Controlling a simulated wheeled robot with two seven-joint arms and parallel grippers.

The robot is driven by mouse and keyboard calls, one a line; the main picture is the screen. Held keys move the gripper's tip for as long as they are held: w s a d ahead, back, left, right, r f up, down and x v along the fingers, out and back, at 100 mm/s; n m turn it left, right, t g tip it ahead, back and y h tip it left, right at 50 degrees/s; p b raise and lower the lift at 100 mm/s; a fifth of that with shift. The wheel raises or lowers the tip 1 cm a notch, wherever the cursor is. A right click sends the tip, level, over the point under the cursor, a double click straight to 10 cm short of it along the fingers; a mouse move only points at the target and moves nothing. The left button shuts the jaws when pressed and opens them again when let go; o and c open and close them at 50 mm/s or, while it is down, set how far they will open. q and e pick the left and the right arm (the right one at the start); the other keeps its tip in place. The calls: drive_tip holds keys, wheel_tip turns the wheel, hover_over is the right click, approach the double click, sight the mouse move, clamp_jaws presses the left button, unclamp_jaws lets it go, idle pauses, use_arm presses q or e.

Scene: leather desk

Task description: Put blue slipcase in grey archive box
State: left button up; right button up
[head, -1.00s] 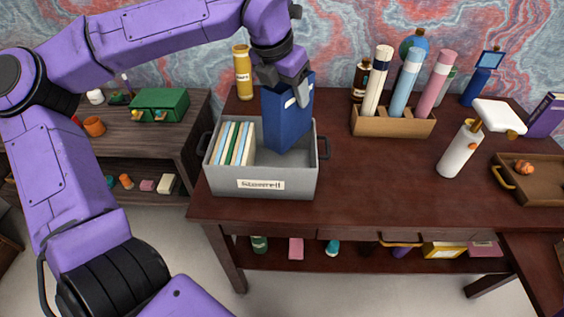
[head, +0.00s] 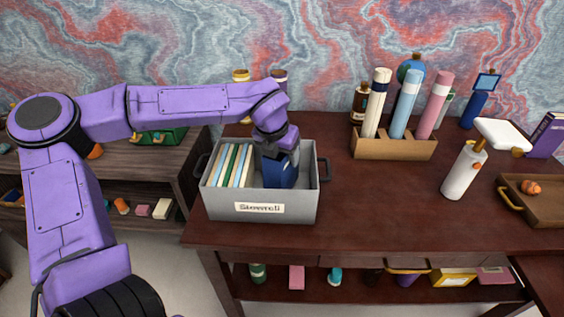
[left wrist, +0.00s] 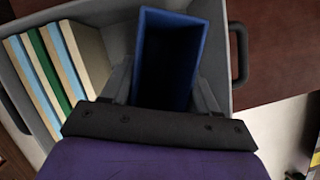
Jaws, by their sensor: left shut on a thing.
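The grey archive box (head: 262,207) stands on the desk at its left end, with a label on its front. The blue slipcase (head: 283,173) is inside the box, right of a row of thin books, its lower part hidden by the front wall. My left gripper (head: 281,152) reaches down over the box and is shut on the slipcase. In the left wrist view the blue slipcase (left wrist: 168,60) shows its open hollow side between my left gripper's fingers (left wrist: 163,88). My right gripper is in neither view.
Several thin books (head: 232,165) fill the left side of the box. A wooden holder with rolled tubes (head: 393,146) stands at the back, and a white bottle-like object (head: 463,170) stands farther right. The desk (head: 370,205) right of the box is clear.

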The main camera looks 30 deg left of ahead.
use_arm(q)
drive_tip(key=shift+f, duration=1.15)
drive_tip(key=o, duration=1.4)
drive_tip(key=shift+r, duration=0.1)
drive_tip(key=v, duration=1.2)
drive_tip(key=shift+r, duration=0.1)
